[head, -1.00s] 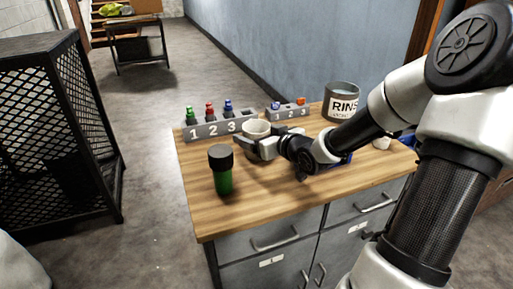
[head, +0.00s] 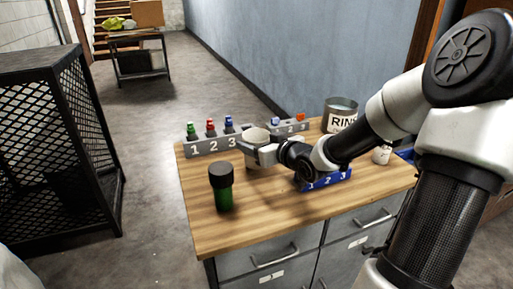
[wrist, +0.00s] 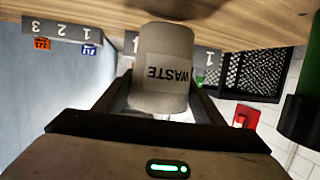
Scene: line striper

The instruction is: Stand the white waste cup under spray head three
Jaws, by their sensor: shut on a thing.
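The white waste cup (head: 256,134) is between the fingers of my gripper (head: 263,152), which is shut on it. In the wrist view the cup (wrist: 164,55) shows its WASTE label upside down between the two fingers (wrist: 160,100). The cup is just right of the number 3 on the grey numbered rack (head: 213,145), which carries green, red and blue tops. The blue top (head: 228,124) is at 3. A second grey rack (head: 290,128) with blue and orange tops stands right of the cup. I cannot tell if the cup touches the worktop.
A green bottle with a black cap (head: 222,187) stands at the worktop's (head: 270,205) front left. A grey rinse pot (head: 340,114) stands at the back right. A blue numbered rack (head: 325,180) and a small white bottle (head: 381,155) are near my arm.

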